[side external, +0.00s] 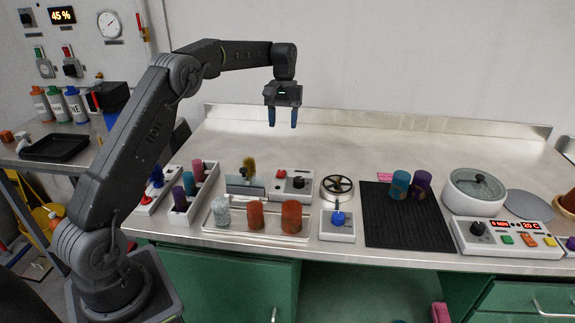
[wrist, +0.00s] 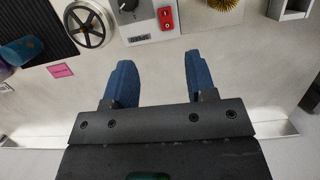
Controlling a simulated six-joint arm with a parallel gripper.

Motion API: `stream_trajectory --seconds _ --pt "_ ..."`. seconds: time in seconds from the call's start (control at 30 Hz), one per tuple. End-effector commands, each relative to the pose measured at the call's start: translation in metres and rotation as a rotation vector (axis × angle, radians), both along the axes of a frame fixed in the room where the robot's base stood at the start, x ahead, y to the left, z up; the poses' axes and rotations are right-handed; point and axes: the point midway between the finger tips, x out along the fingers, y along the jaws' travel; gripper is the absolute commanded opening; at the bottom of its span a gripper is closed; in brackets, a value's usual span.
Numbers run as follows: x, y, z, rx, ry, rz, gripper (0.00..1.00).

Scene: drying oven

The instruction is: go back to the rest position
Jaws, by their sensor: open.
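My gripper (side external: 283,117) hangs from the raised arm, pointing down, well above the back part of the steel bench (side external: 330,135). Its two blue fingers are apart with nothing between them. In the wrist view the open fingers (wrist: 155,82) show over bare bench top. No object touches the gripper.
Below and in front stand a control box with a black knob (side external: 299,183), a handwheel (side external: 337,187), and a clear tray (side external: 225,238) with several cylinders. A black mat (side external: 405,230) carries two cylinders. A round lidded vessel (side external: 474,190) is at right. The bench's back strip is clear.

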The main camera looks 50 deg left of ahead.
Motion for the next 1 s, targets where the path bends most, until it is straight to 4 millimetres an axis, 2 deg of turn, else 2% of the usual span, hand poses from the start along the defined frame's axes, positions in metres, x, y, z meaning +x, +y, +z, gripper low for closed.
stream_trajectory --seconds 0.03,0.23,0.4,0.5,0.63,0.73,0.9,1.0 --pt "-0.005 -0.011 0.016 0.013 -0.027 -0.025 0.51" --pt "-0.042 -0.066 0.071 0.070 -0.151 -0.158 0.51" --pt "-0.091 -0.111 0.102 0.120 -0.262 -0.278 0.51" --pt "-0.124 -0.135 0.113 0.147 -0.327 -0.348 0.51" --pt "-0.170 -0.162 0.117 0.182 -0.414 -0.440 0.51" --pt "-0.207 -0.179 0.112 0.208 -0.481 -0.511 0.51" --pt "-0.263 -0.200 0.092 0.247 -0.587 -0.622 0.51" --pt "-0.285 -0.206 0.079 0.263 -0.636 -0.670 0.51"
